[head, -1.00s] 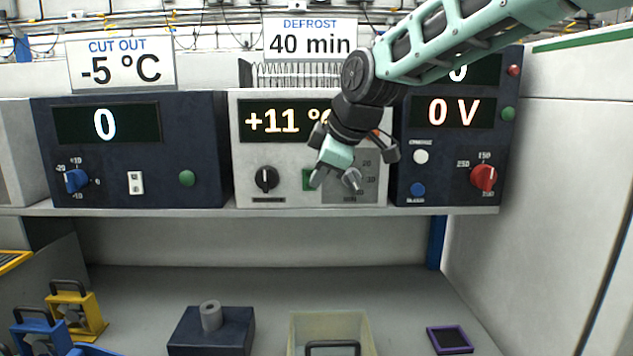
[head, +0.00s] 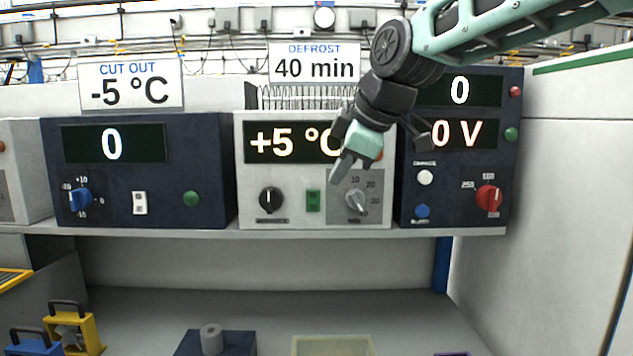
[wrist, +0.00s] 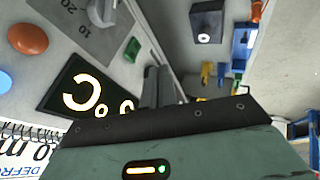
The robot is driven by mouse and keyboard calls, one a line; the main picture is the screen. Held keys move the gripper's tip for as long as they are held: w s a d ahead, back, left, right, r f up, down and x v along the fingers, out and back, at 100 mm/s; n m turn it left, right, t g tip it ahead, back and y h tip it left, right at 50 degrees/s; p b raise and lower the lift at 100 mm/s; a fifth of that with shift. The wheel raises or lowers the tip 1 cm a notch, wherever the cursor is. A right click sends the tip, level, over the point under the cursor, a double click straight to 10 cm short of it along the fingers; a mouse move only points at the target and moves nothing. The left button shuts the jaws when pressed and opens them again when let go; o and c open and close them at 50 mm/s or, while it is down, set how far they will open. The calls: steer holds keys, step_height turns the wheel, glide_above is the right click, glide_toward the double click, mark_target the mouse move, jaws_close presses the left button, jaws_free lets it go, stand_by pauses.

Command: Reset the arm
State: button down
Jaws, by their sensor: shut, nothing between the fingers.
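My arm comes in from the top right of the head view, in black and mint green. My gripper (head: 340,172) is shut and empty. It hangs in front of the white defrost unit (head: 316,180), just up and left of its silver dial knob (head: 356,201), and looks apart from it. My wrist partly covers the unit's display (head: 290,142), which reads +5 °C. In the wrist view the shut fingers (wrist: 157,85) point away from the camera, with the display (wrist: 85,95) and the silver knob (wrist: 102,12) to their left.
A navy unit (head: 138,180) stands left on the shelf. Another navy unit (head: 455,165) stands right, partly behind my arm. Signs (head: 314,63) stand behind. Below are a dark block (head: 222,342), a clear bin (head: 332,346) and yellow (head: 88,330) and blue (head: 35,344) handled items.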

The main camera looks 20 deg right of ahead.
steer(key=s+a+f+m+g, duration=0.35)
steer(key=s+a+f, duration=0.45)
steer(key=s+f, duration=0.5)
steer(key=s+f+m+g+h, duration=0.1)
steer(key=s+f+m+g, duration=0.1)
steer(key=s+f, duration=1)
steer(key=s+g, duration=0.1)
steer(key=s, duration=0.1)
steer(key=shift+s+d+f+h, duration=0.15)
steer(key=shift+s+f+h, duration=0.15)
steer(key=shift+s, duration=0.1)
